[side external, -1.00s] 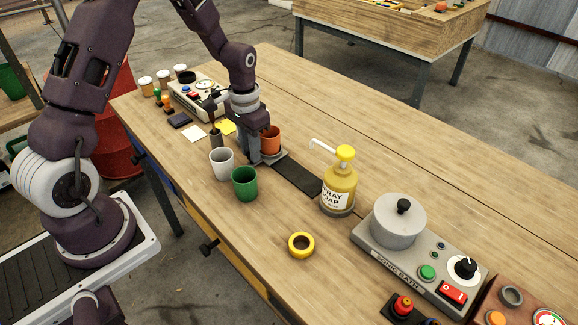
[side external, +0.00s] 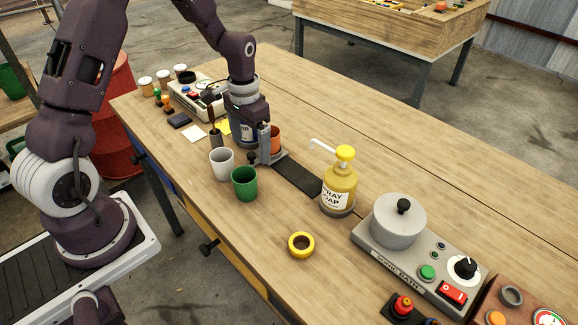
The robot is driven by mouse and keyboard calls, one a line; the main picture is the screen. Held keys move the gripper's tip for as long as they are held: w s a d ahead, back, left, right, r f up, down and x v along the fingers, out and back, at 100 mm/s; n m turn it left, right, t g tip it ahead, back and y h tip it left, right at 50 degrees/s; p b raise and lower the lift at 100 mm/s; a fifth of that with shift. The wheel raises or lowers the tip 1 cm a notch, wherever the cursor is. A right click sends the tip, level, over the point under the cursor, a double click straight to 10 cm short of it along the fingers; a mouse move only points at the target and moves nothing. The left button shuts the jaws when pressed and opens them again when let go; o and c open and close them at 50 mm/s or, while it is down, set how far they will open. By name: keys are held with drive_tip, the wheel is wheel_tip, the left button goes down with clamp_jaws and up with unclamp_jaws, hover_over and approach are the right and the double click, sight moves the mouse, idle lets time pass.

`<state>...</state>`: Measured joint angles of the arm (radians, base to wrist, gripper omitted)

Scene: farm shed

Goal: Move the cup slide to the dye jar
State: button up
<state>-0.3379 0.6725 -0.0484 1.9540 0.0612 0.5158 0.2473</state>
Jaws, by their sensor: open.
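The cup slide is a grey carriage (side external: 281,157) on a dark rail (side external: 299,179), bearing an orange cup (side external: 276,136). The carriage is at the rail's far left end, away from the soap pump. A jar with a blue label (side external: 243,132), apparently the dye jar, stands just behind that end, partly covered by my arm. My gripper (side external: 262,152) is open and low at the carriage, its finger in front of the cup. I cannot tell whether it touches the slide.
A white cup (side external: 222,164) and a green cup (side external: 245,184) stand close in front of my gripper. A yellow soap pump (side external: 339,182) stands at the rail's near end. A yellow tape roll (side external: 301,245) and a sonic bath (side external: 410,255) are farther right.

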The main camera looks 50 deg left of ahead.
wheel_tip(320, 180, up, 5)
drive_tip(key=shift+r, duration=0.45)
drive_tip(key=s+d+r+t, duration=0.1)
drive_tip(key=s+d+r, duration=0.25)
drive_tip(key=r, duration=0.25)
drive_tip(key=s+d+r+t, duration=0.2)
drive_tip(key=s+d+r, duration=0.15)
drive_tip(key=r, duration=0.35)
drive_tip(key=s+d+r+t, duration=0.1)
drive_tip(key=s+d+r, duration=0.1)
drive_tip(key=s, duration=0.5)
drive_tip(key=s+d+r+t, duration=0.1)
drive_tip(key=s+d, duration=0.1)
drive_tip(key=s, duration=0.6)
drive_tip(key=shift+d+r+t, duration=0.2)
drive_tip(key=shift+r+t, duration=0.1)
drive_tip(key=shift+r, duration=0.1)
